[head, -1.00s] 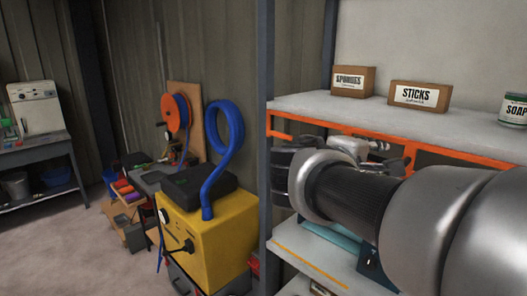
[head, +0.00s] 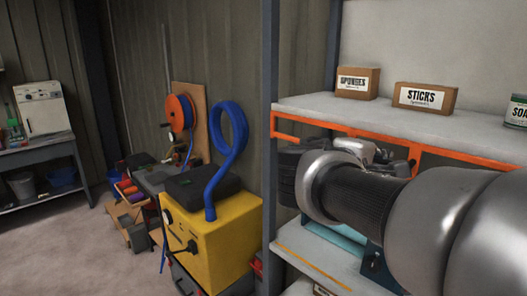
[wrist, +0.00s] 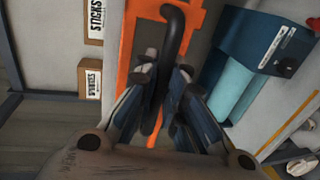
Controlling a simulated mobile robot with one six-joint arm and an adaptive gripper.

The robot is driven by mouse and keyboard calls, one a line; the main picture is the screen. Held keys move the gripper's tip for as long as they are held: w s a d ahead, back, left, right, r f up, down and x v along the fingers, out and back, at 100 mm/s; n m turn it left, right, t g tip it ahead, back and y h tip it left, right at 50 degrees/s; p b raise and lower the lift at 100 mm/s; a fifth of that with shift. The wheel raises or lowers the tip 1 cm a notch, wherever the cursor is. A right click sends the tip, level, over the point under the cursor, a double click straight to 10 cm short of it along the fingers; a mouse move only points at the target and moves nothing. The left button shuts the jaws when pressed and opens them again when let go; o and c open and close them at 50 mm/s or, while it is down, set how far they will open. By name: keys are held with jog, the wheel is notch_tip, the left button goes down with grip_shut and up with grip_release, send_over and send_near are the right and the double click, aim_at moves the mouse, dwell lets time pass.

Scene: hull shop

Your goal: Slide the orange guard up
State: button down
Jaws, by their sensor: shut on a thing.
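The orange guard (head: 345,130) runs along under the front edge of the white shelf in the head view. Its orange face also shows in the wrist view (wrist: 138,68), with a dark bent handle (wrist: 174,30) in front of it. My gripper (wrist: 160,82) is shut on the dark handle, which passes between the fingers. In the head view my gripper (head: 370,150) is just under the shelf, partly hidden by my own wrist. Much of the guard's lower part is hidden by my arm.
A sponges box (head: 358,83), a sticks box (head: 425,97) and a soap can (head: 517,111) stand on the shelf above. A blue box with a label (wrist: 262,38) is beside the guard. A grey post (head: 269,150) and a yellow machine (head: 215,245) are left.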

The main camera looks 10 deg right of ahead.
dwell(0.3)
notch_tip(320, 180, up, 10)
jog(key=p, duration=0.5)
jog(key=shift+w+f, duration=0.1)
jog(key=shift+f, duration=0.15)
jog(key=shift+d, duration=0.1)
jog(key=shift+r, duration=0.1)
jog(key=c, duration=2.2)
grip_release()
jog(key=o, duration=0.4)
jog(key=shift+o, duration=0.6)
